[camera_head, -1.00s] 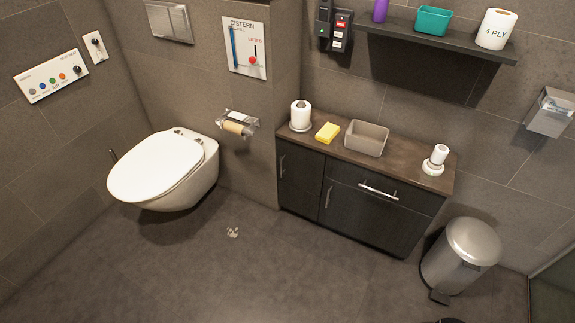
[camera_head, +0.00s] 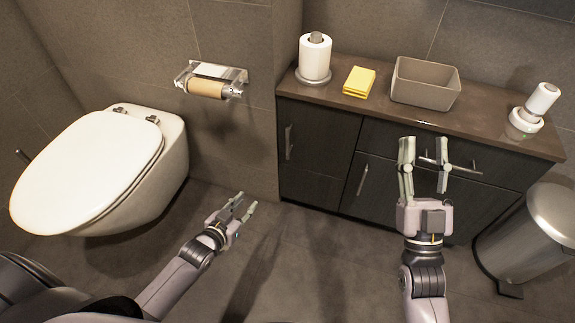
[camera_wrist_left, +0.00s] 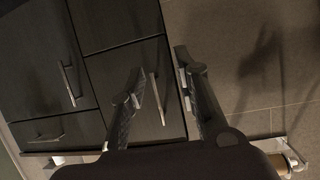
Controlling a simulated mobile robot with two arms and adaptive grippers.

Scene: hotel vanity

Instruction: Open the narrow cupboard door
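The narrow cupboard door (camera_head: 318,150) is the dark left-hand front of the vanity and is closed. Its upright metal handle (camera_head: 288,142) is near its left edge. In the left wrist view the door (camera_wrist_left: 104,82) fills the middle, and its handle (camera_wrist_left: 157,98) appears between the two fingers, with a gap on both sides. My left gripper (camera_head: 241,205) is open and empty, low in front and left of the door in the head view. My right gripper (camera_head: 425,150) is open and empty. It overlaps the drawer front in the picture; contact cannot be told.
The wider door handle (camera_head: 362,180) and drawer handle (camera_head: 460,169) are to the right. The countertop (camera_head: 375,112) holds a paper roll (camera_head: 315,57), yellow sponges (camera_head: 359,82), a box (camera_head: 425,84) and a white dispenser (camera_head: 533,105). The toilet (camera_head: 95,170) is left, a bin (camera_head: 540,225) right.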

